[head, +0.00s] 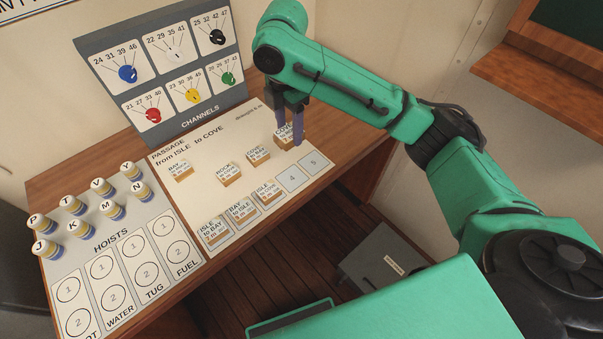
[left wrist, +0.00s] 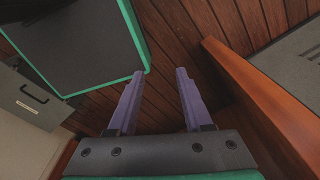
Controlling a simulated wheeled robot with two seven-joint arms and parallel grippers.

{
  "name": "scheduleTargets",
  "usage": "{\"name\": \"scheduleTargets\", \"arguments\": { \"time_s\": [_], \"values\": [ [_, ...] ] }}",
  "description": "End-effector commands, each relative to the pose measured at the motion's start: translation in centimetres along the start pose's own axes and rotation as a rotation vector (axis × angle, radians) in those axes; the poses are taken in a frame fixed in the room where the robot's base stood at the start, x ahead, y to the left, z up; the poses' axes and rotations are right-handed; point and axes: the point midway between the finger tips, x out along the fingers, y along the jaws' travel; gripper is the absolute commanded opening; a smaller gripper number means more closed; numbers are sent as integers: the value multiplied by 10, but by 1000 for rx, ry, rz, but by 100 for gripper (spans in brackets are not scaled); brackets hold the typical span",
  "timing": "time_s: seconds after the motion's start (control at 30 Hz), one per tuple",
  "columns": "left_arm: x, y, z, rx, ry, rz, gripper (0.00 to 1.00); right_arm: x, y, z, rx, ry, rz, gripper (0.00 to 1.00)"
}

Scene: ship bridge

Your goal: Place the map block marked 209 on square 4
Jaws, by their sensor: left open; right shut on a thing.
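My right gripper (head: 289,139) is shut on a map block (head: 284,132) at the right end of the upper row on the passage board (head: 210,165). Its label starts with "COVE"; the fingers hide part of it, and I cannot read a number. I cannot tell whether the block touches the board. Square 4 (head: 293,178) is bare, below the gripper, and square 5 (head: 314,163) beside it is bare too. My left gripper (left wrist: 160,75) is open and empty above the wooden floor in the left wrist view.
Blocks marked ISLE to BAY (head: 215,230), BAY to ISLE (head: 241,210) and ISLE to COVE (head: 268,191) fill the lower row left of square 4. Loose blocks include COVE to BAY (head: 258,154). The channels panel (head: 168,70) stands behind; hoist pieces (head: 75,206) stand left.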

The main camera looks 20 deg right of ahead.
Motion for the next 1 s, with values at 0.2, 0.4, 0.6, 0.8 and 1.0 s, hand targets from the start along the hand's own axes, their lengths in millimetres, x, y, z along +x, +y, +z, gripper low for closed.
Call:
{"name": "scheduleTargets", "arguments": {
  "time_s": [0.2,0.4,0.6,0.8,1.0],
  "values": [
    [-11,-5,-34,0,54,-7,50,71,-2,1,1,-2,-6,0],
    [-15,-3,-19,0,30,-3,50,113,0,0,1,-1,-1,0],
    [-20,-1,-9,0,14,-2,50,151,-1,1,0,-2,-2,0],
    [-19,-2,-15,0,22,-3,50,157,0,1,-1,-2,1,0],
    [-19,-3,-17,0,25,-3,50,160,0,1,0,-2,1,57]
  ]
}}
